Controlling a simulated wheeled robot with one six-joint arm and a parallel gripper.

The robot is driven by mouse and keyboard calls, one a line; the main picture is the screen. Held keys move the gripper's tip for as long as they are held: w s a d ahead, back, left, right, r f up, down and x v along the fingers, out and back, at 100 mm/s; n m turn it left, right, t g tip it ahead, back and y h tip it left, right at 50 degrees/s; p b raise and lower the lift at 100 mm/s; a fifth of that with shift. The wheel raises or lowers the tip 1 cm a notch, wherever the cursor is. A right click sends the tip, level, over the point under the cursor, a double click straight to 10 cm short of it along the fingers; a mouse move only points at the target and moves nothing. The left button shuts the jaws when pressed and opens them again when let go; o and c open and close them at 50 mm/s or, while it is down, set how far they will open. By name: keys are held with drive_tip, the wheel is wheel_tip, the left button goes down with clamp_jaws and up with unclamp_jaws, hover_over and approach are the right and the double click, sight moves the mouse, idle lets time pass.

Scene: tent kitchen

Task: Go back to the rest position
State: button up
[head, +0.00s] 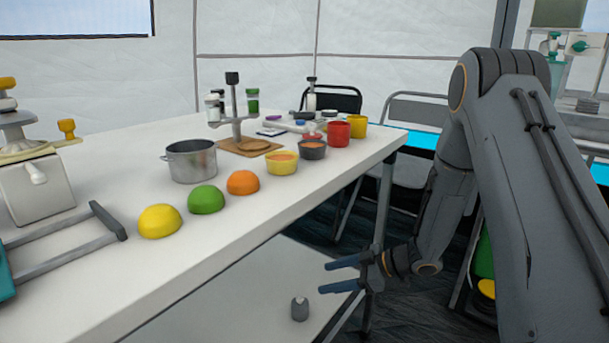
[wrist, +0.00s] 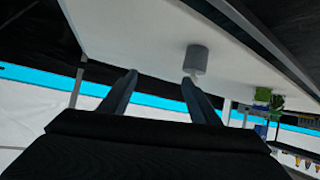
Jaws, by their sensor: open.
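My gripper (head: 340,276) hangs at the front right side of the white table, below the level of its top, with its two blue-grey fingers pointing left. It is open and nothing is between the fingers. In the wrist view the two fingers (wrist: 158,84) stand apart with a gap between them. A small grey cylinder (head: 299,309) stands on the low white shelf under the table, below and left of my gripper. It also shows in the wrist view (wrist: 196,59), beyond the fingertips and apart from them.
On the white table (head: 240,215) stand a pot (head: 191,161), yellow, green and orange half-round things (head: 206,199), bowls (head: 281,163), cups (head: 339,133) and a bottle stand (head: 238,122). A scale-like device (head: 35,190) is at the left. Chairs (head: 415,110) stand behind the table.

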drive_tip(key=w+d+r+m+t+h, duration=0.4)
drive_tip(key=d+r+m+h, duration=0.2)
drive_tip(key=d+r+h, duration=0.15)
drive_tip(key=s+d+r+m+g+h, duration=0.2)
drive_tip(key=s+d+r+m, duration=0.1)
drive_tip(key=s, duration=0.4)
drive_tip(key=s+d+r+m+g+h, duration=0.1)
drive_tip(key=s+d+r+m+h, duration=0.2)
drive_tip(key=s, duration=0.4)
drive_tip(key=s+a+m+g+y, duration=0.1)
drive_tip(key=s+a+m+g, duration=0.15)
drive_tip(key=s, duration=0.75)
drive_tip(key=s+a+r+n+g+y, duration=0.1)
drive_tip(key=s+a+r+n, duration=0.25)
drive_tip(key=s+a, duration=0.55)
drive_tip(key=s+a+r+n+g+y, duration=0.15)
drive_tip(key=s+a+r, duration=0.45)
drive_tip(key=a, duration=0.6)
drive_tip(key=d+r+m+h+p, duration=0.1)
drive_tip(key=d+r+m+p, duration=0.2)
drive_tip(key=d+r+p, duration=0.7)
drive_tip(key=d+r+m+h+p, duration=0.1)
drive_tip(key=d+r+m+p, duration=0.2)
drive_tip(key=d+r+p, duration=0.7)
wheel_tip(320, 180, up, 5)
drive_tip(key=p, duration=1.5)
drive_tip(key=shift+s+d, duration=0.25)
drive_tip(key=shift+d, duration=0.1)
